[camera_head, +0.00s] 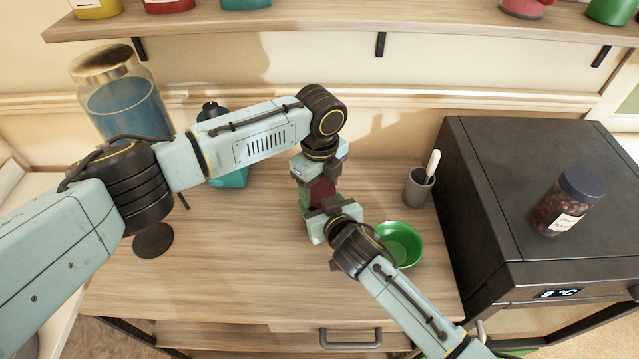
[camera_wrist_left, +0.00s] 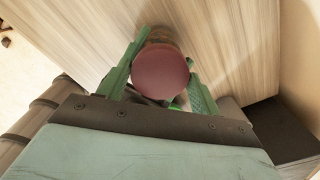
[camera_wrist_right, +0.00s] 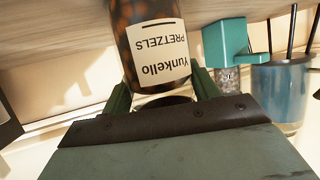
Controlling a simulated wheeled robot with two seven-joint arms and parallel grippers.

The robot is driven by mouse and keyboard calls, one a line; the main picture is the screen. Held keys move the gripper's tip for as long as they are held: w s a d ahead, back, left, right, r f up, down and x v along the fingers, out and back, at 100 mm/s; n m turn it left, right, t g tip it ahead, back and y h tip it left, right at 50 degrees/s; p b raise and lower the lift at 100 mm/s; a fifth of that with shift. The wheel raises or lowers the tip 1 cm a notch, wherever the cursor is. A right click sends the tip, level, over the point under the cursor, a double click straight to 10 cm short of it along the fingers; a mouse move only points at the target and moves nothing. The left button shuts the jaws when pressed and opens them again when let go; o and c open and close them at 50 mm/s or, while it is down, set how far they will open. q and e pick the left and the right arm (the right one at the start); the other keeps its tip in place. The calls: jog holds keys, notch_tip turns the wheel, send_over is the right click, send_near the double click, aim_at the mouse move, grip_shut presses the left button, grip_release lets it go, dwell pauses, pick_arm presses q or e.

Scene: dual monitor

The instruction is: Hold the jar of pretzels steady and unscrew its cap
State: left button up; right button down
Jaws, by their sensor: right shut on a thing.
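The pretzel jar (camera_wrist_right: 155,45) has a white label and brown contents in the right wrist view. My right gripper (camera_wrist_right: 162,88) is shut on it, with fingers on either side. Its dark red cap (camera_wrist_left: 160,72) faces the camera in the left wrist view. My left gripper (camera_wrist_left: 165,75) has its two green fingers spread on either side of the cap, and they look open. In the head view the cap (camera_head: 322,190) shows between my left gripper (camera_head: 318,178) above and my right gripper (camera_head: 325,208) below. Most of the jar is hidden there.
A green bowl (camera_head: 402,246) and a grey cup (camera_head: 417,190) stand right of the grippers. A black appliance (camera_head: 480,190) bears a blue-capped jar (camera_head: 567,200). A large glass jar (camera_head: 128,108) and a teal dispenser (camera_head: 232,178) stand behind my left arm. The front wood surface is mostly clear.

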pick_arm(q)
jog(key=c, duration=0.6)
jog(key=shift+o, duration=0.2)
jog(key=n, duration=0.3)
jog(key=o, duration=1.1)
jog(key=shift+s, duration=0.1)
